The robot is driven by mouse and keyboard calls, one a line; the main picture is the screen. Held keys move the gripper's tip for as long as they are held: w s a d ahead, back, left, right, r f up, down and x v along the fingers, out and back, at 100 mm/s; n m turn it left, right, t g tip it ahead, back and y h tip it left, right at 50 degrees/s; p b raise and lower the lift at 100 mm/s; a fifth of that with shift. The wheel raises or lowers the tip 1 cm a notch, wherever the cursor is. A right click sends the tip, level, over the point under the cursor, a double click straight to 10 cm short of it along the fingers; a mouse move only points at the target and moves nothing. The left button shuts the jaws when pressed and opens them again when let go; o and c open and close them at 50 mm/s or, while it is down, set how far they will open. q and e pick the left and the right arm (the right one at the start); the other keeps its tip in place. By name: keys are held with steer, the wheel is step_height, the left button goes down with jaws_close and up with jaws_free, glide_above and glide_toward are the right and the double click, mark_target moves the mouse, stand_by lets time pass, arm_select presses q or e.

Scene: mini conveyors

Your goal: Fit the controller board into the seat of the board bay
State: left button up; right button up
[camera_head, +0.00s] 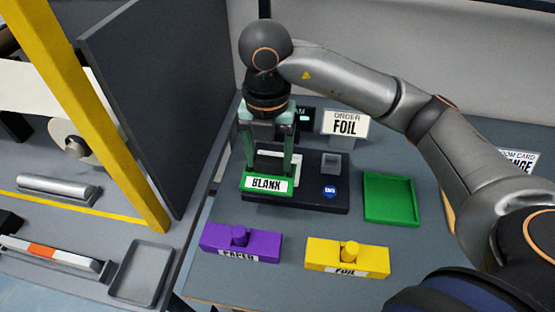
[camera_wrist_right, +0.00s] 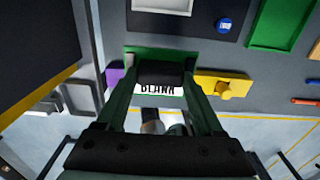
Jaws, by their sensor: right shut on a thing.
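A green board labelled BLANK (camera_head: 266,185) is at the front left of the dark bay unit (camera_head: 318,196). My right gripper (camera_head: 269,167) comes down from above and is shut on the board's dark grip; the wrist view shows the fingers on either side of that grip, with the green board (camera_wrist_right: 132,60) behind it. The board appears roughly level. I cannot tell whether it touches the unit or hangs just above it. The seat beneath is hidden by the board and fingers. A pale panel (camera_wrist_right: 162,5) shows on the unit. My left gripper is not in view.
A purple PAPER piece (camera_head: 240,242) and a yellow FOIL piece (camera_head: 347,257) lie in front. A green tray (camera_head: 390,220) is to the right. An ORDER FOIL sign (camera_head: 345,124) stands behind. A dark partition (camera_head: 160,90) and yellow post (camera_head: 95,115) are at left.

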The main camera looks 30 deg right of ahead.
steer(key=w+d+f, duration=0.2)
steer(key=w, duration=0.1)
steer(key=w+d+f, duration=0.2)
steer(key=w+f, duration=0.1)
steer(key=w+d+f, duration=0.2)
steer(key=w+f, duration=0.1)
steer(key=shift+w+d+f, duration=0.1)
steer(key=shift+d, duration=0.2)
steer(key=shift+w+d+f, duration=0.3)
steer(key=shift+w+f, duration=0.15)
steer(key=shift+f, duration=1.6)
steer(key=shift+f, duration=0.1)
steer(key=o, duration=1.4)
steer(key=shift+o, duration=0.2)
step_height(320, 180, up, 12)
